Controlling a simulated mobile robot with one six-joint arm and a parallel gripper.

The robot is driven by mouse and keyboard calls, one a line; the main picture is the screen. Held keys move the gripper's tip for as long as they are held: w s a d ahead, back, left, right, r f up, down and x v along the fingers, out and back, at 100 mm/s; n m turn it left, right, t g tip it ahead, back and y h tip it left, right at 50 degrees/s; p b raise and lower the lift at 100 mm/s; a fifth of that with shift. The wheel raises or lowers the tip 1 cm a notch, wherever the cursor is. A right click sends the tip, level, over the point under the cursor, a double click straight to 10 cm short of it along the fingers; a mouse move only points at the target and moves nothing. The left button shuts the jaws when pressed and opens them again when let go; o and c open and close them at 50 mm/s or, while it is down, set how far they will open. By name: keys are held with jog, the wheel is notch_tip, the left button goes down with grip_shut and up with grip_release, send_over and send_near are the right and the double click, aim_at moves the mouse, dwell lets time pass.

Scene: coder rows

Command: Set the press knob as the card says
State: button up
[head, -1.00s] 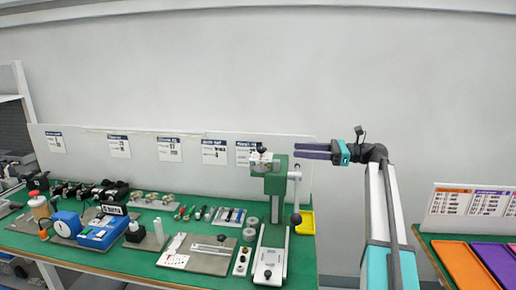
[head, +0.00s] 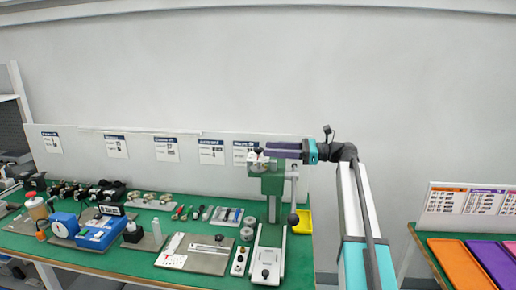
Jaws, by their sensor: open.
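The green press (head: 273,184) stands at the right end of the green bench, with a pale base plate (head: 268,259) in front and a lever with a dark ball (head: 293,219) on its right side. Its knob (head: 258,166) is a small metal piece on top, partly hidden by my gripper. My gripper (head: 268,150) points left with purple fingers, open and empty, right at the top of the press. I cannot tell whether it touches the knob. The card (head: 244,152) on the panel behind the press is partly covered by the fingers; its text is too small to read.
Several other cards, such as one (head: 211,151), hang along the white panel. A steel plate (head: 195,254), small tools and a blue device (head: 101,232) crowd the bench to the left. A yellow bin (head: 303,222) is behind the lever. Coloured trays (head: 466,265) lie on another table at right.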

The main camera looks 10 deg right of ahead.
aim_at(258, 148)
jog(key=shift+p+x, duration=0.35)
jog(key=shift+x, duration=2.45)
jog(key=shift+c, duration=0.2)
jog(key=c, duration=1)
